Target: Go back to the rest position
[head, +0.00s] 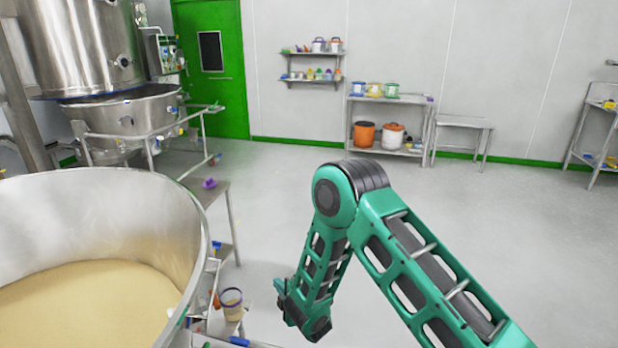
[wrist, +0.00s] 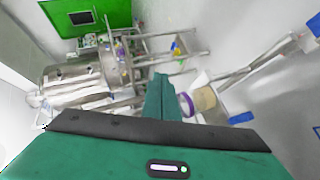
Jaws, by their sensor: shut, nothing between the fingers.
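My green and black arm bends at an elbow in the middle of the head view, and its lower part points down toward the floor. My gripper shows in the wrist view (wrist: 160,90) as green fingers close together, shut with nothing between them. In the head view the arm's far end hangs low, to the right of a small container of beige powder (head: 231,300). A purple-rimmed container with beige contents (wrist: 203,99) lies just right of the fingers in the wrist view, apart from them as far as I can tell.
A large steel bowl of beige powder (head: 190,225) fills the left front. Steel machinery (head: 130,115) stands behind it. A shelf table with buckets (head: 390,99) and a low empty table (head: 462,122) line the back wall. The floor (head: 480,210) between is clear.

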